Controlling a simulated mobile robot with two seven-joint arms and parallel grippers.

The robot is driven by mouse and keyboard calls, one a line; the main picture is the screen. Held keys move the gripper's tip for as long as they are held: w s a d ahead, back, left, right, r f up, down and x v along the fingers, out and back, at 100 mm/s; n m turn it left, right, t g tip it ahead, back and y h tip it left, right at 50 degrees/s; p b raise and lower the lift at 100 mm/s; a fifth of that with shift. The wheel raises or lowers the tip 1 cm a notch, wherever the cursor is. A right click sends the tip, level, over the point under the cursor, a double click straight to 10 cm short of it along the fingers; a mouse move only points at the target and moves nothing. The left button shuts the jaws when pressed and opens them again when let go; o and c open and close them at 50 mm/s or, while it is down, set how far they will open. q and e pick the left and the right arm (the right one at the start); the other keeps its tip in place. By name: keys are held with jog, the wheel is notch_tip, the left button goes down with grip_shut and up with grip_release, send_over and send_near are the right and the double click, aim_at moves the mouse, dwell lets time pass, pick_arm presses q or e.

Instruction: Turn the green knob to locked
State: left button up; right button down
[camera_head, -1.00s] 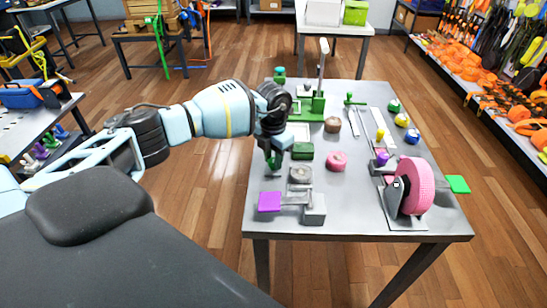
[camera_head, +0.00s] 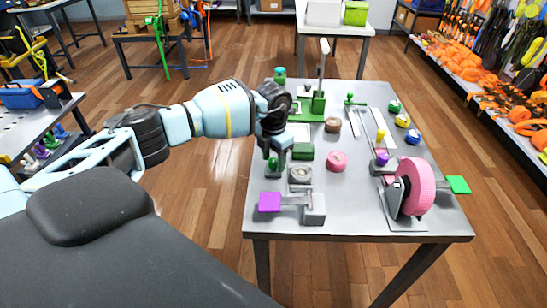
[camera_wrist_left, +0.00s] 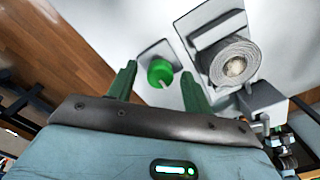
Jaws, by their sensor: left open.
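The green knob (camera_wrist_left: 160,73) shows in the left wrist view as a bright green round cap with a pale mark on its near side. It sits on a light grey square plate (camera_wrist_left: 148,52). My left gripper (camera_wrist_left: 156,75) is open, with one dark green finger on each side of the knob in that view; I cannot tell if they touch it. In the head view my left gripper (camera_head: 272,162) points down at the left part of the grey table (camera_head: 345,205) and largely hides the knob. My right gripper is not in view.
A grey strap roll (camera_head: 300,174) sits close beside the knob, with a purple-ended lever (camera_head: 270,202) in front. A green block (camera_head: 303,151), a pink roll (camera_head: 337,161) and a large pink wheel (camera_head: 417,188) stand further right.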

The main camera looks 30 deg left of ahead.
aim_at(274, 160)
pick_arm(q)
jog(key=shift+r, duration=0.1)
notch_tip(274, 160, up, 8)
jog(key=shift+f, duration=0.15)
dwell(0.4)
dwell(0.4)
